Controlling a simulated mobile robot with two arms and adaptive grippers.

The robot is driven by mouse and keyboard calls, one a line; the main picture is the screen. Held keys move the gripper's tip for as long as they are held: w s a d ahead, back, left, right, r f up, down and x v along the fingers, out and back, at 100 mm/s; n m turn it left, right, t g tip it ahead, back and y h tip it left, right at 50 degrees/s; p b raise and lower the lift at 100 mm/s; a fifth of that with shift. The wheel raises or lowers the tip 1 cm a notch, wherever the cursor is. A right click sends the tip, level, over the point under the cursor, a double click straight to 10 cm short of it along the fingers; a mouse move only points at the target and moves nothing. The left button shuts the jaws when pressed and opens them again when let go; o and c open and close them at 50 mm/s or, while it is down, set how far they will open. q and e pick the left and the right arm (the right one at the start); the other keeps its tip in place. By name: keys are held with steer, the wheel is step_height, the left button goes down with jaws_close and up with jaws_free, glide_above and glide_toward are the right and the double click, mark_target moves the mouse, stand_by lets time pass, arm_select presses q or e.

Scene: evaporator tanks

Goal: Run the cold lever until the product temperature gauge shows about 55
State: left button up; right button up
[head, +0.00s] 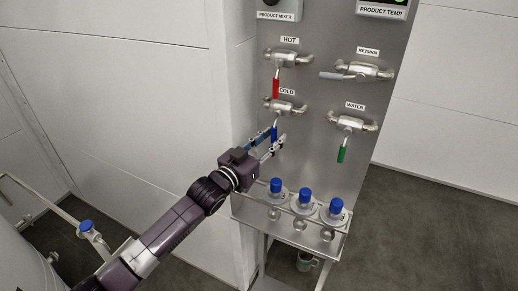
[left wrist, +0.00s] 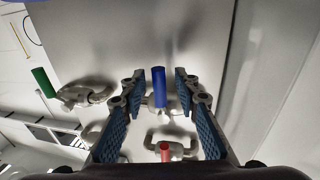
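The cold lever has a blue handle (head: 274,133) that hangs down from its valve (head: 284,107) below the COLD label. My left gripper (head: 271,142) reaches it from the lower left. In the left wrist view the blue handle (left wrist: 158,86) stands between the two spread fingers (left wrist: 160,90), with a gap on each side. The left gripper is open and holds nothing. The product temperature display (head: 383,5) is cut off by the top edge of the head view, and its reading cannot be read. My right gripper is not in view.
The hot lever with its red handle (head: 276,88) hangs just above the cold valve. The return lever (head: 337,76) and green water lever (head: 342,154) are to the right. Blue-capped bottles (head: 305,207) stand in a steel rack (head: 283,231) below the gripper.

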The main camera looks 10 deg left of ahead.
arm_select(q)
steer(key=v, duration=1.1)
steer(key=shift+s, duration=0.1)
steer(key=s+f+n+g+y, duration=0.25)
steer(key=s+f, duration=0.35)
steer(key=f, duration=0.4)
steer(key=s+a+f+n+g+y, duration=0.1)
steer(key=s+a+f+g+y, duration=0.25)
steer(key=s, duration=0.65)
steer(key=s+a+f+g+y, duration=0.1)
steer(key=s+a+f+g, duration=0.25)
steer(key=s+f, duration=0.45)
steer(key=s+a+f+n+g+y, duration=0.1)
steer(key=s+a+f+g+y, duration=0.2)
steer(key=s, duration=0.9)
step_height(320, 180, down, 26)
steer(key=d+g+h+b, duration=0.1)
steer(key=g+b, duration=0.1)
steer(key=s+a+f+b, duration=0.1)
steer(key=s+a+f, duration=0.2)
steer(key=s+f, duration=1.5)
steer(key=shift+f+m+g, duration=0.45)
steer(key=shift+f, duration=0.3)
